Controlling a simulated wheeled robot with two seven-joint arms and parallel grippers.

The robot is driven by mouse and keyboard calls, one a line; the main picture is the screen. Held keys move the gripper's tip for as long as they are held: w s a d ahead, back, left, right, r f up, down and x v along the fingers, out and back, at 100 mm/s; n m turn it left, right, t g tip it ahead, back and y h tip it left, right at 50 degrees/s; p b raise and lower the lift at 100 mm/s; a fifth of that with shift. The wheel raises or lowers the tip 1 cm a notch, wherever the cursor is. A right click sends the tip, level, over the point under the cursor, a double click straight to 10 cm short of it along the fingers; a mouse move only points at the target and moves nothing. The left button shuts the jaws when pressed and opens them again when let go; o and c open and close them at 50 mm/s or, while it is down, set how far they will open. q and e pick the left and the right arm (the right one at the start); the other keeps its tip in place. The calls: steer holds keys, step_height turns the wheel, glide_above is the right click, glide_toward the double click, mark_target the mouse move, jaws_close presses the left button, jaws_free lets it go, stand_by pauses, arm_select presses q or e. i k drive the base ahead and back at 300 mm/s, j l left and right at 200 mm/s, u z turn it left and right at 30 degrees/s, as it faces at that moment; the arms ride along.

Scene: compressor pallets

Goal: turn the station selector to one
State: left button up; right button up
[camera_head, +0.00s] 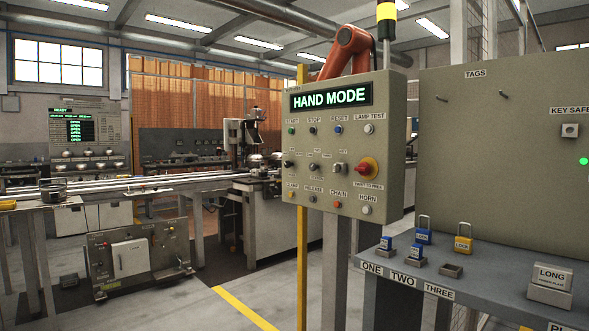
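A grey control panel (328,188) stands upright on a post in the middle of the view. Its display (331,97) reads HAND MODE in green. The middle row has a black knob (288,164) at left, another small dark control (313,166) and a grey-black switch (340,168). Their labels are too small to read, so I cannot tell which is the station selector or where it points. A red knob on a yellow base (368,168) sits at the right of that row. Neither of my grippers is in view.
Buttons labelled START, STOP, RESET and LAMP TEST line the panel's upper row. A bench (480,285) at right holds padlocks (462,240) and a LONG block (551,283). A tags board (500,150) stands behind it.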

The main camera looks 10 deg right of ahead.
mark_target(313, 167)
steer(key=i+l+u, duration=0.1)
steer(key=i+u, duration=0.3)
steer(key=i, duration=0.8)
